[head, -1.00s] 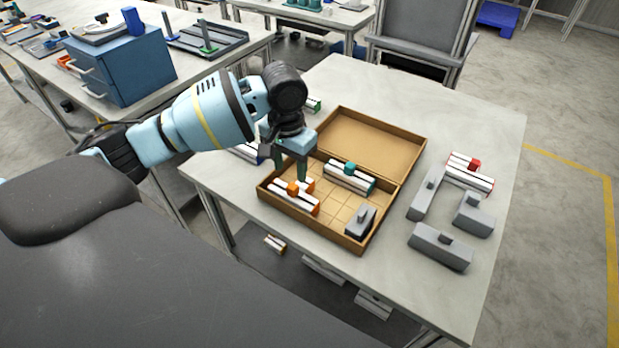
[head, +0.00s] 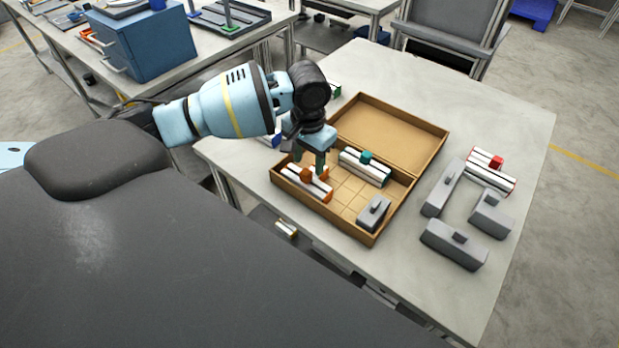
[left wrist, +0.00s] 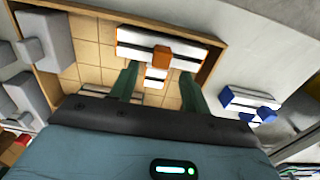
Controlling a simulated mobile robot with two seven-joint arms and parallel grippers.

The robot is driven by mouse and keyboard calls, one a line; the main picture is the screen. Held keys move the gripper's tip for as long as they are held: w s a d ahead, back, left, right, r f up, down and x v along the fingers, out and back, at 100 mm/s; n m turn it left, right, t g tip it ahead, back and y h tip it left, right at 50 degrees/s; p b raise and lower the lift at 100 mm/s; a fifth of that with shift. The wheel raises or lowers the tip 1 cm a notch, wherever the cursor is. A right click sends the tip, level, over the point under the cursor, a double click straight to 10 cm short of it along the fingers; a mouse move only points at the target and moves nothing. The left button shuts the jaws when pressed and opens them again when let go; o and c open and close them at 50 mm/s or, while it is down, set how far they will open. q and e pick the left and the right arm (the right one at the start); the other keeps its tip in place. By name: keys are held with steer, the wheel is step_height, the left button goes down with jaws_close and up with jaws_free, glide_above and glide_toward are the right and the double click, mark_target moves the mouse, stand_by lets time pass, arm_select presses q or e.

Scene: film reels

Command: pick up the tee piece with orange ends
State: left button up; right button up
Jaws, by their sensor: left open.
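The tee piece with orange ends (head: 315,188) lies in the left part of a shallow brown box (head: 325,215). It is white with a dark stripe and an orange knob. It also shows in the left wrist view (left wrist: 161,55), its crossbar beyond the fingertips and its stem between the fingers. My left gripper (head: 309,164) is open, pointing down over the tee piece. In the left wrist view my left gripper (left wrist: 158,78) has one green finger on each side of the stem; I cannot tell whether they touch it. My right gripper is not in view.
A teal-knobbed white piece (head: 364,169) and a grey piece (head: 374,212) share the box. Several grey blocks (head: 454,243) and a red-knobbed piece (head: 491,172) lie right of it. A blue-ended piece (left wrist: 247,104) lies outside the box. The table's far part is clear.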

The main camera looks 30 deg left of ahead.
mark_target(312, 175)
arm_select(q)
steer(key=shift+w+f, duration=0.1)
steer(key=shift+f, duration=1.4)
jaws_close()
steer(key=shift+r, duration=0.1)
